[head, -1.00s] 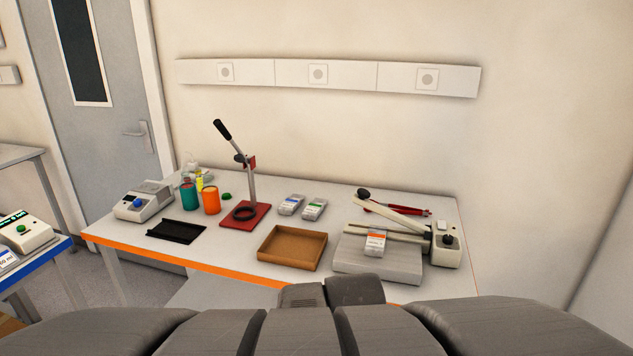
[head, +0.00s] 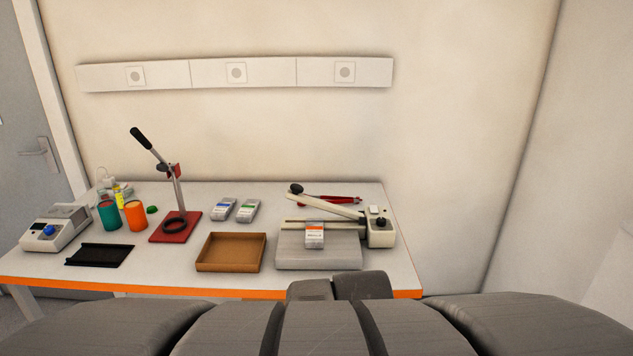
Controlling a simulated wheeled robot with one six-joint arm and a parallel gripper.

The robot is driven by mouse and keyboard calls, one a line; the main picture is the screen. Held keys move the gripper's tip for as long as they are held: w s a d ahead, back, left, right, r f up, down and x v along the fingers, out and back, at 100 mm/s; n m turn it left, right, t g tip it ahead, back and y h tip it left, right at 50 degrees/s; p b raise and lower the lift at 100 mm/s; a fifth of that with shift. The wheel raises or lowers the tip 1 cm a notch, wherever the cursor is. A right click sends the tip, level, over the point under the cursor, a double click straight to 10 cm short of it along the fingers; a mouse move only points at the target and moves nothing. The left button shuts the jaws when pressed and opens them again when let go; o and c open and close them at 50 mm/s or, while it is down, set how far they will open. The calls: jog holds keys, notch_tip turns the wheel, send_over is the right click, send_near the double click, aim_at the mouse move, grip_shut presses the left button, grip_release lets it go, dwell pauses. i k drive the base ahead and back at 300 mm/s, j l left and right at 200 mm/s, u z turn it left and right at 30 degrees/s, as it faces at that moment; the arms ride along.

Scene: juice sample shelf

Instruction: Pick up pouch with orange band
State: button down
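The pouch with the orange band (head: 314,235) is a small pale pouch with a white label. It lies on the grey base plate (head: 318,257) of a sealer-like device with a long pale lever arm (head: 327,207). The lever passes just behind the pouch. Two other pouches lie further back left on the table, one with a blue band (head: 222,210) and one with a green band (head: 247,211). Dark grey parts of my own body fill the bottom of the view. My gripper does not show.
A brown open tray (head: 231,252) stands left of the device. A red-based lever stand (head: 175,226), orange cup (head: 135,215), teal cup (head: 109,215), black tray (head: 99,255) and white instrument (head: 56,228) are further left. A red tool (head: 335,200) lies behind the lever.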

aim_at(314, 233)
jog(key=i+u, duration=0.25)
jog(key=i, duration=0.25)
jog(key=i+l+u, duration=0.25)
jog(key=i, duration=0.3)
